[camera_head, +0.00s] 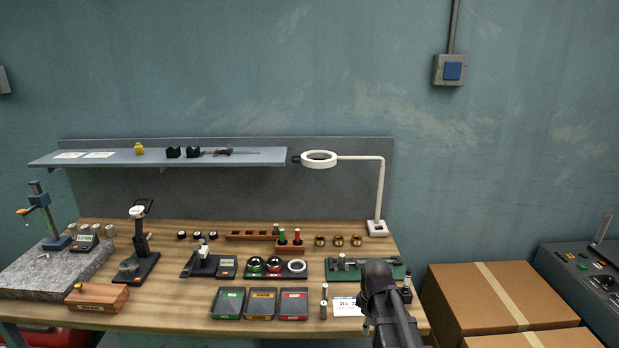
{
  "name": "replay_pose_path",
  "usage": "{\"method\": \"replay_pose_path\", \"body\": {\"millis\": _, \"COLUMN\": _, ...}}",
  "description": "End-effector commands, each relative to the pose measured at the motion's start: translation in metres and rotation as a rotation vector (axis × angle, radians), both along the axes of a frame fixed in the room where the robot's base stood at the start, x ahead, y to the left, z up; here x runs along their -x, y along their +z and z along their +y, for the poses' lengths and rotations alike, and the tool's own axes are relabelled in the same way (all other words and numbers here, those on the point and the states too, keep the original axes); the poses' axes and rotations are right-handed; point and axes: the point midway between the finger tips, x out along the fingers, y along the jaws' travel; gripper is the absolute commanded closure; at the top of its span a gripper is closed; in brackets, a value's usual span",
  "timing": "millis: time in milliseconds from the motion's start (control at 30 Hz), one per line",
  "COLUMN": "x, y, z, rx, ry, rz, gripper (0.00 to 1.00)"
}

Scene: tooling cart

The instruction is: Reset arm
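The dark end of my arm, with my gripper (368,326), shows at the lower right of the bench. It is over or in front of the bench's front right part, and its height above the top is hard to judge. The fingers are small and dark, mostly hidden by the arm, so I cannot see whether they are open or shut or whether anything is between them. A white card (346,307) and small metal cylinders (323,309) are just left of it. A green fixture (345,268) lies behind it.
The wooden bench (180,318) carries green, yellow and red trays (262,303), gauges and a granite plate (30,278). A ring lamp (378,200) stands at the back right, under no shelf. A shelf (110,160) is above. Cardboard boxes (455,292) stand to the right.

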Motion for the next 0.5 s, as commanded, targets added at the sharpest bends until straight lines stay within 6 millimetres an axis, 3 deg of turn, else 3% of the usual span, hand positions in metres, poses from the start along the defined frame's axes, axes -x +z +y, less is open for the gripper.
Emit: {"method": "replay_pose_path", "body": {"millis": 500, "x": 0.078, "y": 0.000, "z": 0.003, "rx": 0.001, "ry": -0.696, "rz": -0.002, "gripper": 0.61}}
